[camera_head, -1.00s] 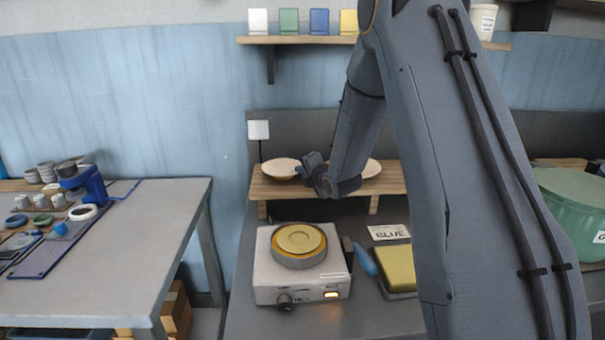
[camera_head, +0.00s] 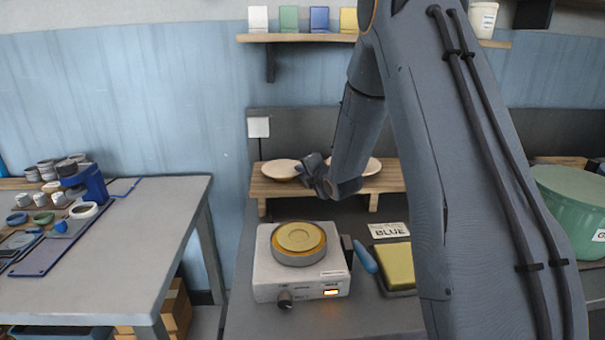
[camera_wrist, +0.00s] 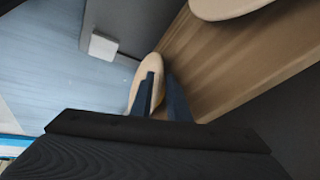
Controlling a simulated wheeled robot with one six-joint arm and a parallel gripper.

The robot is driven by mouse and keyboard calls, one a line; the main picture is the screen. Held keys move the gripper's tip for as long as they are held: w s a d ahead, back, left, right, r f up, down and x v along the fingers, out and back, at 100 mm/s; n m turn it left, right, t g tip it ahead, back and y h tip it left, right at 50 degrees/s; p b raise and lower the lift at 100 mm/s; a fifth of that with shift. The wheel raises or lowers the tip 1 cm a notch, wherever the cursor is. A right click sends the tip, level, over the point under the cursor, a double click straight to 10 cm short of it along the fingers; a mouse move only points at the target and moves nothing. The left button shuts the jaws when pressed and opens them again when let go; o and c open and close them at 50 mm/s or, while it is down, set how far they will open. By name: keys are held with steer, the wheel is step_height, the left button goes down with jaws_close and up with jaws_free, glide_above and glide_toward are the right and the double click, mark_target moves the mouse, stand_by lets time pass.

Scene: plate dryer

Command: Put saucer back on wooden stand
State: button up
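A pale round saucer (camera_head: 279,170) is at the left end of the wooden stand (camera_head: 386,184), almost level with its top. Whether it rests on the wood or hangs just above cannot be told. My gripper (camera_head: 303,170) is at the saucer's right edge. In the wrist view, the saucer (camera_wrist: 136,92) shows behind and between my two dark blue fingers (camera_wrist: 161,92), which stand a little apart around its rim. Whether they press on it is not clear. A second pale plate (camera_head: 372,167) lies farther right on the stand, partly behind my arm; it also shows in the wrist view (camera_wrist: 225,8).
Below the stand, a hot plate (camera_head: 262,290) carries a round yellow-topped piece (camera_head: 299,238). A green tub (camera_head: 570,215) stands far right. A white switch box (camera_head: 258,127) is behind the stand.

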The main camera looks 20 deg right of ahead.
steer(key=b+v, duration=0.2)
steer(key=v, duration=0.9)
steer(key=shift+s, duration=0.35)
